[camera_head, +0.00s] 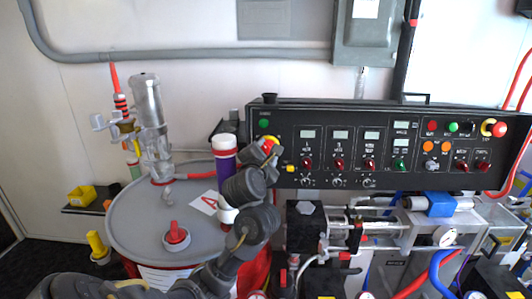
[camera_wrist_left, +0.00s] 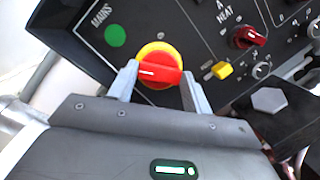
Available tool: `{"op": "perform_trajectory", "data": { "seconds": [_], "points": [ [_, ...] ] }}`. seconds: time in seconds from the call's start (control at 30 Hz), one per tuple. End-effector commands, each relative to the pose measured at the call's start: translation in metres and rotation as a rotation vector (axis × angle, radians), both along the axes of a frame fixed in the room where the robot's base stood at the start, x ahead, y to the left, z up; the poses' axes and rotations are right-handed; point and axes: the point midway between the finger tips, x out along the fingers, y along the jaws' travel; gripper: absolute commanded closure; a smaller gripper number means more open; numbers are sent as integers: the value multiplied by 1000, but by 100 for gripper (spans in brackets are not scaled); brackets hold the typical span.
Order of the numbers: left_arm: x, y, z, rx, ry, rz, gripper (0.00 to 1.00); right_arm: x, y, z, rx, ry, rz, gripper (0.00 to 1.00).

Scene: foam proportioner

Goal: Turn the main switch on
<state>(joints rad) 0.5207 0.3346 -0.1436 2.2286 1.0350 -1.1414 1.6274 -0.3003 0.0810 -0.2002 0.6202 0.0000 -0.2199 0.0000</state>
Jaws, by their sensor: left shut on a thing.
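The main switch is a red rotary handle on a yellow round base (camera_wrist_left: 158,68), on the black control panel below a green round light (camera_wrist_left: 115,36) and the word MAINS. My left gripper (camera_wrist_left: 160,78) is shut on the red handle, with one grey finger on each side of it. In the wrist view the handle lies nearly level across the picture. In the head view the left gripper (camera_head: 268,148) is at the panel's left end, and hides most of the switch. My right gripper is not in view.
The black control panel (camera_head: 380,110) carries more knobs, lights and small displays. A grey drum (camera_head: 140,225) with a metal pump stands at the left. Hoses and metal machine parts fill the space below the panel.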

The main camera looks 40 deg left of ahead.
Motion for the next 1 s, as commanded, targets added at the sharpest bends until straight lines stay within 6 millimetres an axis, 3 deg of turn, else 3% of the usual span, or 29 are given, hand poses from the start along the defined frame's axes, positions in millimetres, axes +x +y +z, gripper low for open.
{"op": "perform_trajectory", "data": {
  "seconds": [0.57, 1.0],
  "points": [
    [0, 0, 6, 414, 322, -99, 74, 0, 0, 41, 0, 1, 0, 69],
    [0, 0, 10, 742, 574, -178, 74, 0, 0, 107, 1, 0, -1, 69]
  ]
}}
